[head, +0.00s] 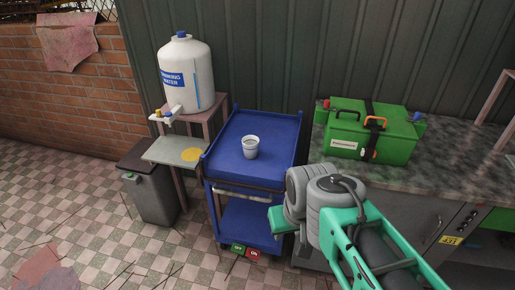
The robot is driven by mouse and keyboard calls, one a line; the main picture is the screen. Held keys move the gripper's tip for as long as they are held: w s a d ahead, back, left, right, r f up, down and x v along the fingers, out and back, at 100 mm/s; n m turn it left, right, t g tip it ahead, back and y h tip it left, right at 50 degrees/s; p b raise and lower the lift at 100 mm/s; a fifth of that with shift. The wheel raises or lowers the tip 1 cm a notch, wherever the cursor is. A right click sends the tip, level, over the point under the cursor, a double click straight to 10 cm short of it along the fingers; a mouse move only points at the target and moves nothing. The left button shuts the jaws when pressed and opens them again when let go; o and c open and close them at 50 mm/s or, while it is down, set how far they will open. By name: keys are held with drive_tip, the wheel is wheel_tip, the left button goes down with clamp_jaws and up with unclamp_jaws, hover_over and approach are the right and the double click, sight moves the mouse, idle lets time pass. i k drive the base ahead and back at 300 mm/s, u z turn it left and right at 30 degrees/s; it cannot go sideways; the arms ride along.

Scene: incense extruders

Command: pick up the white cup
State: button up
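The white cup (251,147) stands upright on the top shelf of the blue cart (266,124), near the shelf's middle. Its open rim faces up, and nothing touches it from the sides. My arm reaches in from the lower right, with its grey joints and teal links to the right of the cart and in front of the counter. The fingers of my gripper do not show, so I cannot see whether they are open or shut. No part of my arm that shows touches the cup.
A large white water jug (187,75) stands on a stand left of the cart. A grey bin (150,190) is below it. A green toolbox (372,133) sits on the counter (455,150) at right. The cart's top around the cup is clear.

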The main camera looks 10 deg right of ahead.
sight(250, 143)
drive_tip(key=u, duration=0.25)
drive_tip(key=i, duration=0.85)
drive_tip(key=u, duration=1)
drive_tip(key=i, duration=0.2)
drive_tip(key=u, duration=0.15)
